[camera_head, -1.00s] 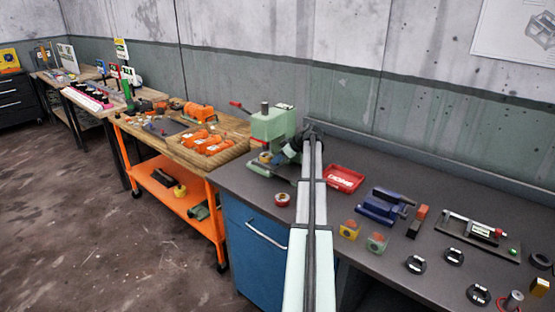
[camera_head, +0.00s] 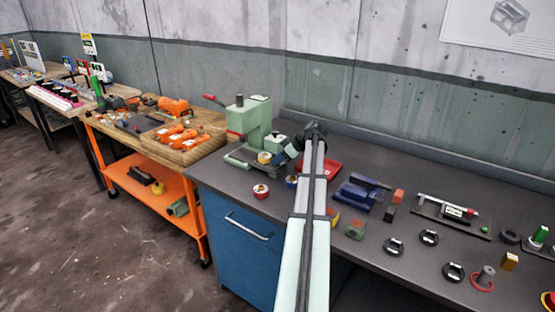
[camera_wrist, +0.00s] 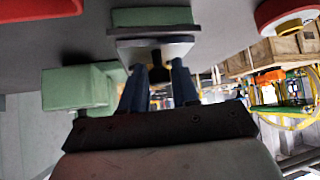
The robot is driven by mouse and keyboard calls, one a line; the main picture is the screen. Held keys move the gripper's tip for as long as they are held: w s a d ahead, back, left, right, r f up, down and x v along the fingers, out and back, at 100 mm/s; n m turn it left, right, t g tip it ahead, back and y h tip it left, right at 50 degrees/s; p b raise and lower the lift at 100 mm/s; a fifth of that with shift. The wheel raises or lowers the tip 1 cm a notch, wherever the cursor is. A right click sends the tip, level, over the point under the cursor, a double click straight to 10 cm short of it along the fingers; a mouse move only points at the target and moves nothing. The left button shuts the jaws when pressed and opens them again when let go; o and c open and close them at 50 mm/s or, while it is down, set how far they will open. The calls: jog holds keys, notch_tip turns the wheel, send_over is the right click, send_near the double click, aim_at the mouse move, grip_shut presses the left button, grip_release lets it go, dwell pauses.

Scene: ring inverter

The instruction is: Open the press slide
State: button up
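The green press (camera_head: 250,118) with a red lever handle (camera_head: 213,98) stands at the left end of the dark bench. A smaller pale green block (camera_head: 275,142) sits at its right side; I cannot tell for sure whether it is the slide. My gripper (camera_head: 283,157) is low beside this block, mostly hidden by its own wrist. In the wrist view my gripper's two dark fingers (camera_wrist: 160,80) are apart. A small dark knob (camera_wrist: 157,60) under a green block (camera_wrist: 152,18) shows between them, with gaps on both sides. Contact is not visible.
A red tray (camera_head: 329,168) is partly behind my arm. A red-rimmed tin (camera_head: 261,190) and a blue tin (camera_head: 291,181) stand in front of the press. A blue vise (camera_head: 361,191) and several dark rings are to the right. An orange cart (camera_head: 160,190) adjoins the left.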

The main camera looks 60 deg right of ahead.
jog(key=o, duration=0.3)
jog(key=v, duration=1.3)
jog(key=shift+s+r, duration=0.3)
